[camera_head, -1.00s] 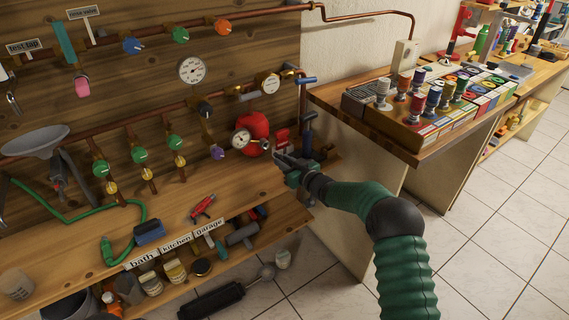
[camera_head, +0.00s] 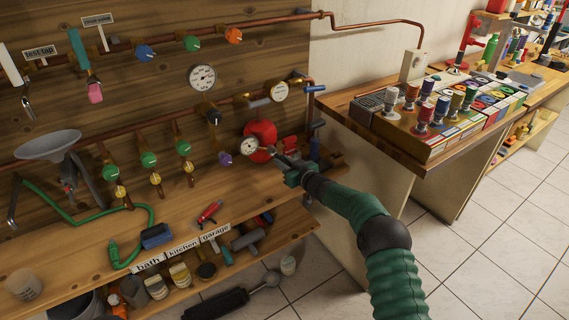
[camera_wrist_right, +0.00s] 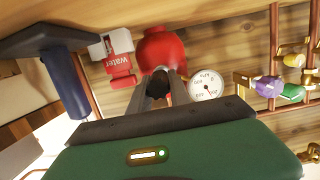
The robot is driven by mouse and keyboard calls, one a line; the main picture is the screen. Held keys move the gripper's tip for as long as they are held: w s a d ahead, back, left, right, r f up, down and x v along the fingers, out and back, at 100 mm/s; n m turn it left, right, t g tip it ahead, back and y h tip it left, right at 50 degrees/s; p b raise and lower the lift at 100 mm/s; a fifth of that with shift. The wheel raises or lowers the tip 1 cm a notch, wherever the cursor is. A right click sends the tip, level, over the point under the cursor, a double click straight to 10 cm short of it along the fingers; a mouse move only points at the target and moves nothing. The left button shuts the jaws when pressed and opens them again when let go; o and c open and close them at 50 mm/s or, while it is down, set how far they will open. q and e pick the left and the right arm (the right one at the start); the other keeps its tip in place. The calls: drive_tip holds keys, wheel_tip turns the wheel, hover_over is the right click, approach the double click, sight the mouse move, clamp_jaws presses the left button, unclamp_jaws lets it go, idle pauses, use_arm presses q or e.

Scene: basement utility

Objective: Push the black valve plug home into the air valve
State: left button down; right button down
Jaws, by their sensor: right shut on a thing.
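My right gripper (camera_head: 272,153) reaches in from the right, its fingertips just below and right of the round red vessel (camera_head: 262,138). In the right wrist view the fingers (camera_wrist_right: 158,84) are shut on the black valve plug (camera_wrist_right: 157,85), a small dark piece directly in front of the red vessel (camera_wrist_right: 160,48). The air valve cannot be made out; the plug and fingers cover that spot, and I cannot tell whether the plug touches it. A white dial gauge (camera_wrist_right: 206,87) sits close beside the fingers. My left gripper is not in view.
A red-and-white "water" box (camera_wrist_right: 118,62) and a blue-handled tool (camera_wrist_right: 64,84) are left of the fingers in the wrist view. A purple knob (camera_head: 225,159) and copper pipes with green knobs (camera_head: 183,147) lie left.

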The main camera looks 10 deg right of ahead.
sight(279, 157)
drive_tip(key=shift+r+p, duration=0.15)
drive_tip(key=shift+p, duration=0.15)
idle(0.7)
drive_tip(key=shift+w, duration=0.1)
drive_tip(key=shift+x, duration=0.85)
drive_tip(key=shift+w+a+r, duration=0.1)
drive_tip(key=shift+w+a, duration=0.2)
drive_tip(key=shift+w, duration=0.35)
drive_tip(key=c, duration=1.1)
unclamp_jaws()
drive_tip(key=shift+d, duration=0.1)
drive_tip(key=shift+s+d+r, duration=0.1)
drive_tip(key=shift+s+d, duration=0.05)
drive_tip(key=shift+s, duration=0.15)
drive_tip(key=p+v, duration=0.1)
drive_tip(key=v, duration=1.5)
drive_tip(key=shift+f+p, duration=0.2)
drive_tip(key=shift+p, duration=0.2)
